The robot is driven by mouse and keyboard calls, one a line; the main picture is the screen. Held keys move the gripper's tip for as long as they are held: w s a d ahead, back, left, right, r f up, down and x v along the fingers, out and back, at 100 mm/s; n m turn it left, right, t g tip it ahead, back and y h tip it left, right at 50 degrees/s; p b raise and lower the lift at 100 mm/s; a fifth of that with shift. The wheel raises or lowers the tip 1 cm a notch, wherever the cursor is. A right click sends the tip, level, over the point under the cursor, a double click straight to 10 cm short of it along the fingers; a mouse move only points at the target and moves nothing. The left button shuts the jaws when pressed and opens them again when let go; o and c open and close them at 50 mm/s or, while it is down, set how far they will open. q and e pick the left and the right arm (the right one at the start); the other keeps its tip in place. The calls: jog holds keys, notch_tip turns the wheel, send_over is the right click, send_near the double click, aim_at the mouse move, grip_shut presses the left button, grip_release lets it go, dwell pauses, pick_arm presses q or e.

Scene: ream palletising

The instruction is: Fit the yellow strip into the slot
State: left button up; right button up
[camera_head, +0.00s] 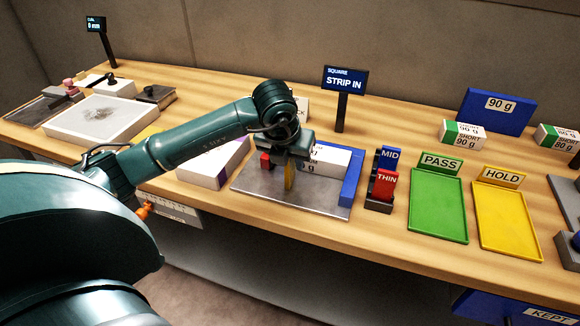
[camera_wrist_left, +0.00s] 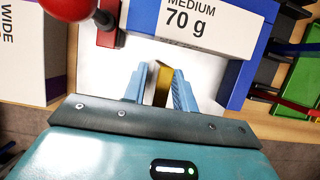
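The yellow strip (camera_head: 289,177) hangs upright under my left gripper (camera_head: 290,158), over the grey metal plate (camera_head: 260,190). In the left wrist view the strip (camera_wrist_left: 162,82) stands between the two pale blue fingers (camera_wrist_left: 160,88), which are closed on it. A white ream marked MEDIUM 70 g (camera_wrist_left: 200,22) lies just beyond the fingertips. It rests on the plate beside a blue fence (camera_head: 350,187). I cannot make out the slot or whether the strip touches the plate. My right gripper is not in view.
A dark rack right of the plate holds a blue MID piece (camera_head: 389,157) and a red THIN piece (camera_head: 385,184). Green PASS (camera_head: 438,210) and yellow HOLD (camera_head: 505,220) trays lie further right, empty. A STRIP IN sign (camera_head: 344,82) stands behind. A WIDE ream (camera_head: 205,172) lies left.

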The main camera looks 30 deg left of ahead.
pick_arm(q)
grip_shut()
notch_tip(320, 180, up, 10)
jog(key=shift+b, duration=0.55)
jog(key=shift+s+d+f+m, duration=0.1)
jog(key=shift+d+f+m, duration=0.15)
jog(key=shift+m, duration=0.35)
jog(key=s+d+f+n+g, duration=0.4)
jog(key=d+n, duration=0.1)
jog(key=n, duration=1.2)
jog(key=s+d+f+n+g+h+p, duration=0.1)
jog(key=s+d+f+n+g, duration=0.3)
jog(key=n, duration=1.3)
jog(key=shift+s+d+f+g, duration=0.2)
jog(key=shift+s+d+g, duration=0.1)
jog(key=shift+s+d, duration=0.5)
